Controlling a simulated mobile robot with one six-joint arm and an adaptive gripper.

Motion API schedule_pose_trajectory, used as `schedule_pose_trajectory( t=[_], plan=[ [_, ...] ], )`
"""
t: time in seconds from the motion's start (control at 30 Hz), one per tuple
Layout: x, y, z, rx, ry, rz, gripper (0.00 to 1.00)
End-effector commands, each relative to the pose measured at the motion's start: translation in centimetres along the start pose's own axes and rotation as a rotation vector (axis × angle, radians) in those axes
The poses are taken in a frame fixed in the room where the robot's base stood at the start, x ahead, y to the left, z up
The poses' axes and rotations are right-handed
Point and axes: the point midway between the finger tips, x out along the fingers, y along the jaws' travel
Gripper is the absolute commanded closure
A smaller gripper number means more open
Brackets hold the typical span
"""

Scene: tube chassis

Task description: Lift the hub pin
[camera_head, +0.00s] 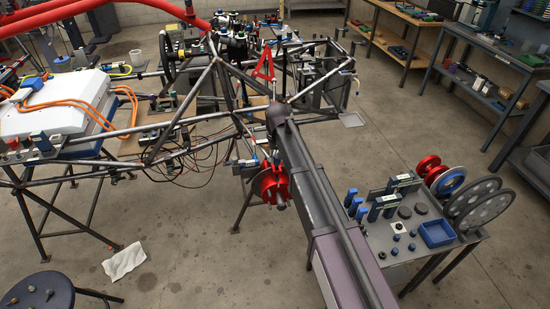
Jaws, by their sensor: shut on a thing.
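A red wheel hub (270,184) sits at the near side of the tube chassis (185,118), just left of my arm. Small grey studs show at its lower right edge, partly against my arm. I cannot single out the hub pin among these small parts. My arm rises from the bottom of the picture to a dark joint near the chassis, beside the hub. My gripper does not show; it seems hidden behind my own arm, so its contact with the pin is not visible.
A grey side table (395,268) at the right holds blue parts, a blue tray (437,233) and several discs (483,206). A dark stool (40,291) stands at the lower left, near a white cloth (124,262). Shelved benches line the back right. The floor between is clear.

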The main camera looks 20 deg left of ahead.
Motion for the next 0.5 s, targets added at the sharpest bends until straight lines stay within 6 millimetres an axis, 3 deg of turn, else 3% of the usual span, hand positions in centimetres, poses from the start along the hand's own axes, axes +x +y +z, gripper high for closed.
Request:
schedule_pose_trajectory(
  t=[0.4, 0.43, 0.5],
  plan=[
    [-0.62, -0.23, -0.11, -0.002, 0.002, -0.004, 1.00],
    [-0.62, -0.24, -0.12, -0.002, 0.003, -0.004, 0.65],
    [-0.62, -0.23, -0.14, -0.002, 0.003, -0.004, 0.44]
  ],
)
